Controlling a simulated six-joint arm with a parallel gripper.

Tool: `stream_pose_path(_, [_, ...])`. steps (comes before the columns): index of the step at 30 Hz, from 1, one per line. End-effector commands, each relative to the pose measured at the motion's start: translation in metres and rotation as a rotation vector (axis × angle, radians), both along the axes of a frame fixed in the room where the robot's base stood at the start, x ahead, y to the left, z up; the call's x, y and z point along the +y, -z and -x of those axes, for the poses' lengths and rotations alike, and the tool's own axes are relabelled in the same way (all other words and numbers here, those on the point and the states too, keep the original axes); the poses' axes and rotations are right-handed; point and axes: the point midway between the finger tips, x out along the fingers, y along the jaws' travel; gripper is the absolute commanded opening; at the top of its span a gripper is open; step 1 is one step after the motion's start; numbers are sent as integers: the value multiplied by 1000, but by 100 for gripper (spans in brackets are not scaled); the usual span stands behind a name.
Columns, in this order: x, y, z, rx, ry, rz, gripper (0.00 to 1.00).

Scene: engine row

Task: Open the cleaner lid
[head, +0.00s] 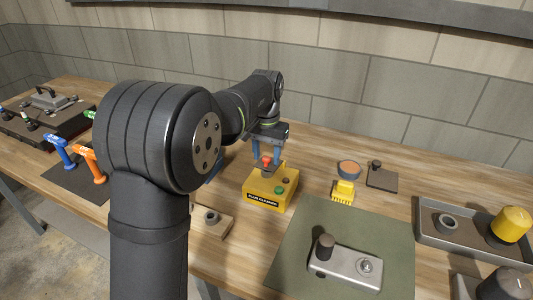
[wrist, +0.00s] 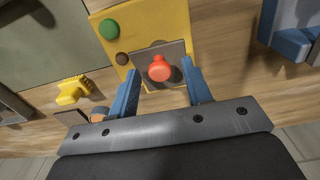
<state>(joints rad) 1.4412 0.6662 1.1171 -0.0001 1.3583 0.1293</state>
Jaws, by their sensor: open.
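The yellow plug cleaner box (head: 262,190) stands on the wooden bench, and its yellow top also shows in the wrist view (wrist: 165,20). Its lid is a grey plate (wrist: 178,50) with a red knob (wrist: 160,69); the lid looks flat and shut. The knob also shows in the head view (head: 267,161). My gripper (head: 266,157) is over the lid with its blue fingers apart. In the wrist view the fingers (wrist: 160,72) stand on either side of the knob, with gaps visible. Whether they reach down to the knob's height is hard to tell.
A green button (wrist: 109,29) and a brown button (wrist: 121,58) sit on the box top beside the lid. A yellow brush (head: 343,192) and a small bowl (head: 349,169) are to its right. A green mat (head: 300,230) with a metal part lies in front.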

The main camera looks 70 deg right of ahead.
Motion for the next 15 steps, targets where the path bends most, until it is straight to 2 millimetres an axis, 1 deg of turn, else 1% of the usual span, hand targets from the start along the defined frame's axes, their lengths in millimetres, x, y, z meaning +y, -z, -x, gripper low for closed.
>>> stream_pose_path(4, [0,0,0,0,0,0,45])
stream_pose_path(5, [0,0,0,0,0,0,43])
stream_pose_path(6, [0,0,0,0,0,0,35])
stream_pose_path(11, [0,0,0,0,0,0,4])
stream_pose_path(12, [0,0,0,0,0,0,0])
stream_pose_path(15, [0,0,0,0,0,0,0])
